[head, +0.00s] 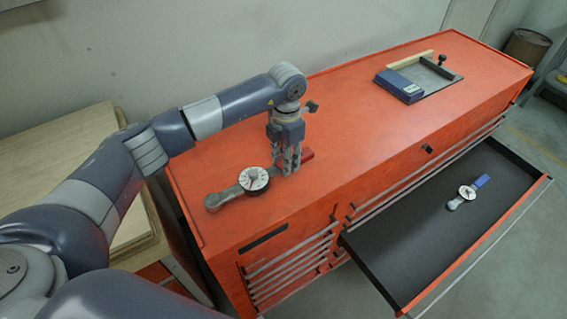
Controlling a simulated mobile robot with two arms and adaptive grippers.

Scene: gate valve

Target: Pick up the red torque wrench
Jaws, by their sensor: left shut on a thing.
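The red torque wrench (229,194) lies along the left part of the orange cabinet top. It has a grey body, a round white dial (254,179) and a red handle end (307,155). My left gripper (287,169) points down over the wrench between the dial and the red end. Its fingers are shut on the wrench, and they hide part of its shaft. The wrench looks level and close to the top; I cannot tell whether it touches it. My right gripper does not show.
A similar wrench with a blue handle (481,181) lies in the open black drawer (400,235) at the right. A blue device (400,86) and a tray-like frame stand toward the back of the orange cabinet (340,130). A wooden board (60,145) is at the left.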

